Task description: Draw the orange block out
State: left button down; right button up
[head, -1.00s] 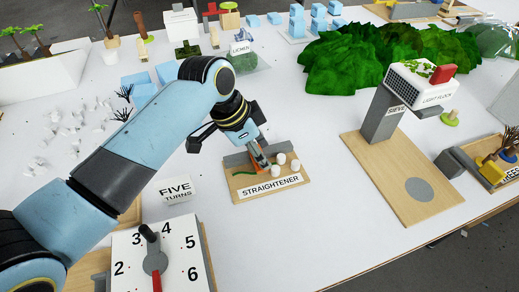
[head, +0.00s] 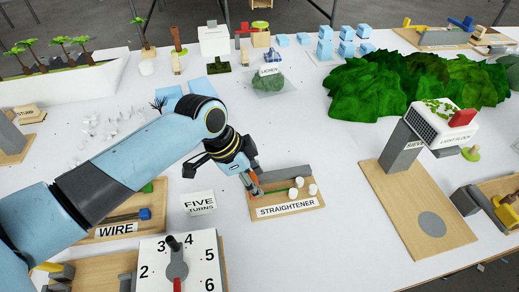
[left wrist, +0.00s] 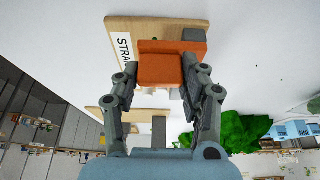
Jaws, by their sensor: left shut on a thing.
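My left gripper (head: 255,188) is shut on the orange block (head: 255,180) at the left end of the straightener board (head: 300,206). In the left wrist view, the orange block (left wrist: 172,68) sits between the two fingers and hides part of the board (left wrist: 150,28). White round pegs (head: 293,193) and a grey bar (head: 286,173) stand on the board, to the right of the block. I cannot tell whether the block still touches the board. My right gripper is not in view.
The "WIRE" tray (head: 125,225) lies farther left.

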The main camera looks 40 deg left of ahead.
pick_arm(q)
jog(key=c, duration=0.7)
grip_release()
jog(key=shift+s+a, duration=0.1)
jog(key=shift+s, duration=0.05)
jog(key=v, duration=1.2)
